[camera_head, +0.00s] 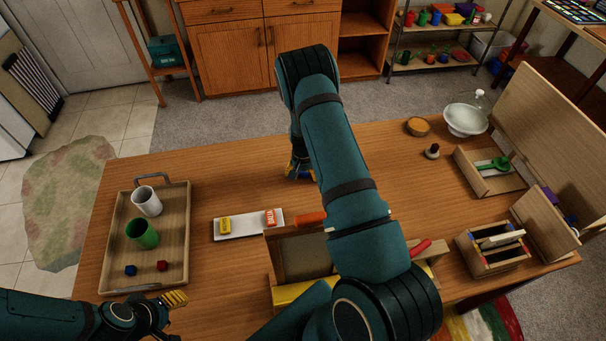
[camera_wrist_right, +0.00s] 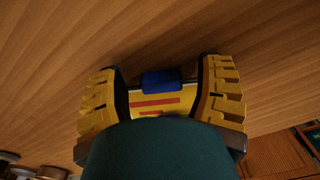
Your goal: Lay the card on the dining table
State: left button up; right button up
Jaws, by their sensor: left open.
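The wooden dining table (camera_head: 205,175) fills the middle of the head view. My right arm reaches over it, with its gripper (camera_head: 297,174) low near the far edge. In the right wrist view, a yellow thing with red stripes (camera_wrist_right: 155,104) and a blue part (camera_wrist_right: 160,82) spans the gap between the right gripper's fingers (camera_wrist_right: 163,95). The fingers appear shut on it, above the wood. I cannot tell if it is the card; my wrist hides its near part. My left gripper (camera_head: 172,300) is open and empty by the wooden tray's front edge.
The wooden tray (camera_head: 117,240) holds a white cup, a green cup and two small cubes. A white tray (camera_head: 238,232) holds yellow and orange packs. Wooden boxes (camera_head: 492,262) and a clear bowl (camera_head: 465,122) stand right. Bare wood lies left of my right gripper.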

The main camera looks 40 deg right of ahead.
pick_arm(q)
jog(key=shift+r, duration=0.1)
jog(key=shift+r, duration=0.2)
pick_arm(e)
jog(key=shift+r, duration=0.25)
pick_arm(q)
jog(key=shift+r+p, duration=0.35)
jog(key=shift+p, duration=0.2)
pick_arm(e)
notch_tip(320, 180, up, 12)
pick_arm(q)
jog(key=shift+a, duration=0.1)
pick_arm(e)
jog(key=shift+a+f, duration=0.1)
jog(key=shift+f, duration=0.1)
